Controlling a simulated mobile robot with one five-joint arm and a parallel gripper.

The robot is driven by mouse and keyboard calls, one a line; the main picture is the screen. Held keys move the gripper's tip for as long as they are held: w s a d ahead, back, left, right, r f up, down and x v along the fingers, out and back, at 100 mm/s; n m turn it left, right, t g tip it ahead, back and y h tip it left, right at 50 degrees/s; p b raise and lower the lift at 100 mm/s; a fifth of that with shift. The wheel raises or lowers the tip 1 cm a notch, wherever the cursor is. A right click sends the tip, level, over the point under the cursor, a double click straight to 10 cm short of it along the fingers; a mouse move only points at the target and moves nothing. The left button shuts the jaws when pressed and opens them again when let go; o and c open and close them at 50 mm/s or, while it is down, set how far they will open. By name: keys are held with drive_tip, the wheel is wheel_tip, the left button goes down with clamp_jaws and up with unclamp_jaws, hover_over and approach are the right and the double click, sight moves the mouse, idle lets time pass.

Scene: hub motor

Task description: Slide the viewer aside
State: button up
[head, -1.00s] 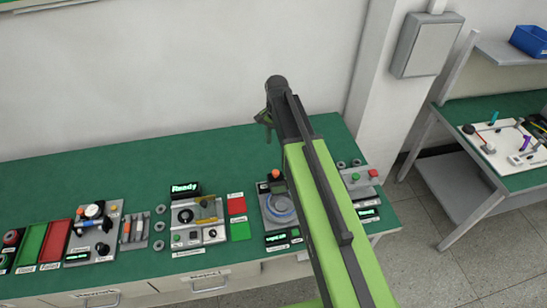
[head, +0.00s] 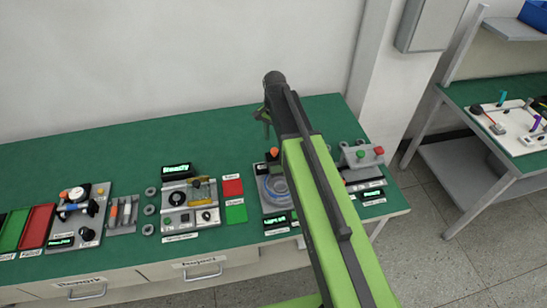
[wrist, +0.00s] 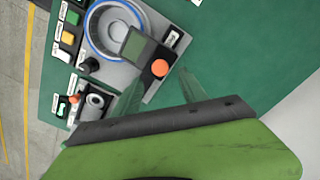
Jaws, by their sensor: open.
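The viewer, as it seems, is a dark square plate (wrist: 138,45) with an orange knob (wrist: 160,68) in the wrist view. It lies over the edge of a blue ring (wrist: 105,35) on a grey station. In the head view the orange knob (head: 273,152) shows just left of my arm, which hides part of the station. My gripper (head: 266,118) is open and empty. In the wrist view its two pale green fingers (wrist: 160,82) point toward the knob, one on each side in the picture. They appear to be above it, not touching; the exact gap is unclear.
A control station (head: 190,205) with a dial and Ready display stands left of the ring station. Red and green trays (head: 38,226) are farther left. A unit with green and red buttons (head: 362,155) stands to the right. The green bench top (head: 100,165) behind is clear.

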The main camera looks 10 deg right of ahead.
sight(274, 150)
wheel_tip(274, 150, down, 6)
drive_tip(key=b, duration=0.4)
drive_tip(key=shift+r, duration=0.2)
clamp_jaws()
idle(1.0)
